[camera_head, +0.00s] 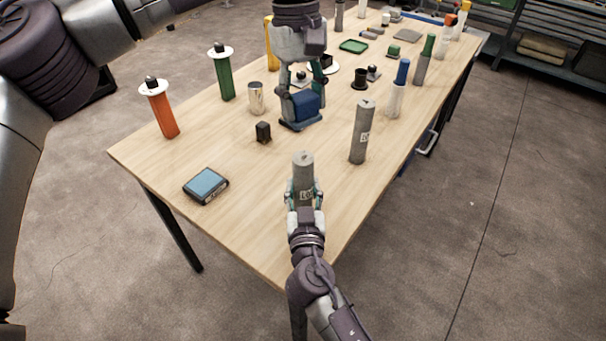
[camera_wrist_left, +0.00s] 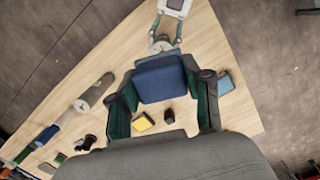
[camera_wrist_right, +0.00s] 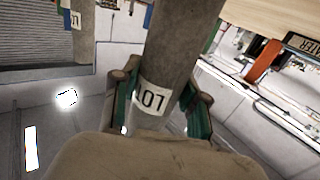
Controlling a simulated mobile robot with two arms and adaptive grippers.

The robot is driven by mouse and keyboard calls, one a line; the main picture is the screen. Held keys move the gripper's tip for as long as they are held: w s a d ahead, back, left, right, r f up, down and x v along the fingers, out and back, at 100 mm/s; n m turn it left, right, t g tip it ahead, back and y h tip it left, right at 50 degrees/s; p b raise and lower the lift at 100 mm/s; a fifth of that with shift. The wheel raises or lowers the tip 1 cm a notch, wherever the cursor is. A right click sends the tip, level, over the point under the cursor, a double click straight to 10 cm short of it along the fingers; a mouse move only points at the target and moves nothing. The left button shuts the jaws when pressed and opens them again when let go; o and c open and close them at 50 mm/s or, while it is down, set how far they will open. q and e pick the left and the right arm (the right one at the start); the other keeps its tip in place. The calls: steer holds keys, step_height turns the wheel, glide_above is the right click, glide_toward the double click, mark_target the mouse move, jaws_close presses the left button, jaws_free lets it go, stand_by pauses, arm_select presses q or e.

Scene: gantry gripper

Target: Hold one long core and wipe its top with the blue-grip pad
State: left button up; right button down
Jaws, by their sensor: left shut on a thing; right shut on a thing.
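My left gripper (camera_head: 301,92) is shut on the blue-grip pad (camera_head: 303,107), a blue block on a dark base, over the middle of the table. The pad also shows between the fingers in the left wrist view (camera_wrist_left: 161,82). My right gripper (camera_head: 303,192) is shut on a grey long core (camera_head: 303,164) near the table's front edge. This core stands upright, and its round top shows just beyond the pad in the left wrist view (camera_wrist_left: 161,44). In the right wrist view the core (camera_wrist_right: 172,50) carries a white numbered label. The pad and the core top are apart.
A second grey core (camera_head: 362,135) stands upright to the right. A small dark block (camera_head: 263,132), a metal cup (camera_head: 256,98) and a blue-screened device (camera_head: 206,185) are on the left. Orange (camera_head: 160,110) and green (camera_head: 222,75) handled tools stand further left. A blue-topped cylinder (camera_head: 398,90) stands behind.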

mark_target(293, 122)
arm_select(q)
steer(key=n, duration=0.2)
steer(key=s+a+n, duration=0.1)
steer(key=n, duration=0.1)
steer(key=shift+f, duration=0.35)
steer(key=n, duration=0.3)
steer(key=s+a+n+t, duration=0.1)
steer(key=shift+f+n+h, duration=0.2)
steer(key=shift+n+h, duration=0.1)
steer(key=shift+n, duration=0.1)
step_height(293, 122, down, 8)
steer(key=shift+w+d, duration=0.25)
steer(key=shift+d, duration=0.05)
steer(key=shift+c, duration=0.4)
steer(key=w+d, duration=0.3)
steer(key=shift+w+d, duration=0.1)
steer(key=shift+w, duration=0.2)
steer(key=shift+s+a, duration=1.85)
steer(key=shift+s, duration=0.25)
steer(key=shift+r, duration=4.1)
